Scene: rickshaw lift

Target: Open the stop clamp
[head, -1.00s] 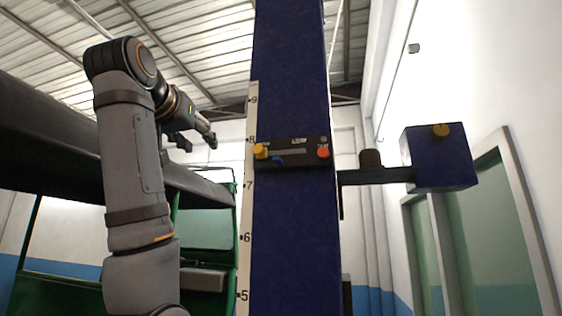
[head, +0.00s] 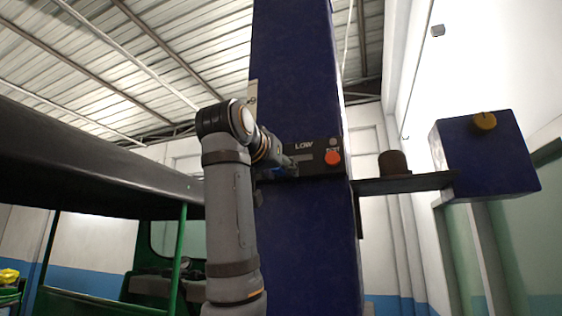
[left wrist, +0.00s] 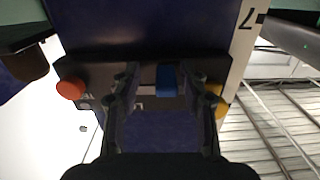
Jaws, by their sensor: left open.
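A black panel (head: 313,160) marked LOW sits across the blue column (head: 300,80), with a red knob (head: 332,157) at its right end. The task's stop clamp is not labelled; I cannot tell which part it is. My left gripper (head: 290,168) is in front of the panel's left part and hides it in the head view. In the left wrist view, the open left gripper (left wrist: 163,92) has a blue piece (left wrist: 166,78) of the panel between its fingers, with gaps on both sides. A yellow knob (left wrist: 216,97) is partly behind one finger. My right gripper is not in view.
A bracket (head: 405,184) sticks out right of the column, carrying a dark cylinder (head: 394,163) and a blue box (head: 488,157) with a yellow knob. A green-framed vehicle with a dark roof (head: 90,155) stands at the left. A number scale (left wrist: 238,62) runs along the column.

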